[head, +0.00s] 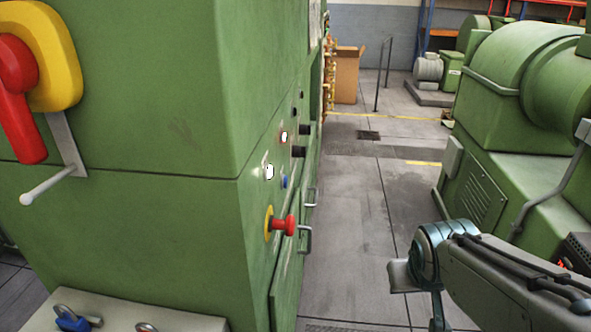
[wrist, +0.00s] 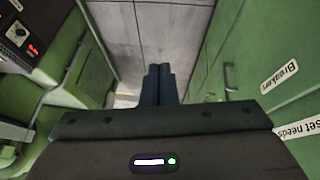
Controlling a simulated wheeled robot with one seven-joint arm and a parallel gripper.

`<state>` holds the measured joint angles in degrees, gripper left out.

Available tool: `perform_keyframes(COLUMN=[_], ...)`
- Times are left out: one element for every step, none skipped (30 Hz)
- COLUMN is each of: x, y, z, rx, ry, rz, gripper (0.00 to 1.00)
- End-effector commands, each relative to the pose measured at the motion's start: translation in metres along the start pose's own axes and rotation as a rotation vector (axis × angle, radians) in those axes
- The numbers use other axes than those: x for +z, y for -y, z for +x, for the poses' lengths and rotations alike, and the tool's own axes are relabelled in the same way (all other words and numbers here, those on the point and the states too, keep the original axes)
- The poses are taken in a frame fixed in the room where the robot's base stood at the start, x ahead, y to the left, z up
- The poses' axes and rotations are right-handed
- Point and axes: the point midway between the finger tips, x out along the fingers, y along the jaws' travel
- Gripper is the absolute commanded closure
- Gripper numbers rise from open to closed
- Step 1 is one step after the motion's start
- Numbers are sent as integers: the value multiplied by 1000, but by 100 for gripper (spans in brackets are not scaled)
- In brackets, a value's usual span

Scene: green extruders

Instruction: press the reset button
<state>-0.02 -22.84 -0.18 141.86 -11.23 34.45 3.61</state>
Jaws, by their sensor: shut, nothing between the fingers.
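The green control cabinet (head: 110,225) stands at the left in the head view. Its narrow side face carries a small blue button (head: 284,181), a lit white round control (head: 269,172) and a lit red one (head: 283,137). I cannot read which is labelled reset. A red mushroom button (head: 284,225) on a yellow base sits below them. My gripper (wrist: 159,70) shows in the wrist view with its dark fingers together and empty, pointing over the floor, apart from the cabinet. In the head view my arm is at the lower right; the fingers cannot be made out there.
Metal handles (head: 304,240) stick out from the cabinet door. A big red and yellow rotary switch (head: 30,75) is on its front. A green machine (head: 520,120) stands at the right. The grey floor aisle (head: 350,230) between them is clear. The wrist view shows a "Breakers" label (wrist: 280,76).

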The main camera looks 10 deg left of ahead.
Motion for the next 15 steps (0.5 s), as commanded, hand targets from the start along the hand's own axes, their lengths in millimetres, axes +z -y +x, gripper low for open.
perform_keyframes(x=[-24,-38,-57,-71,-84,-101,-114,-126,-140,-151,-160,-172,-181,-188,-195], y=[-8,-12,-16,-17,-18,-18,-16,-14,-10,-6,-1,6,12,19,29], z=[0,1,3,4,5,6,6,6,6,5,5,4,3,2,1], rx=[25,39,53,60,64,64,62,56,44,31,16,-8,-30,-55,-93], ry=[-61,-106,-167,-210,-253,-311,-355,-397,-451,-493,-533,-586,-624,-662,-710], rz=[-39,-68,-108,-139,-171,-214,-248,-282,-328,-363,-398,-446,-481,-517,-561], gripper=[100,100,100,100,100,100,100,100,100,100,100,100,100,100,100])
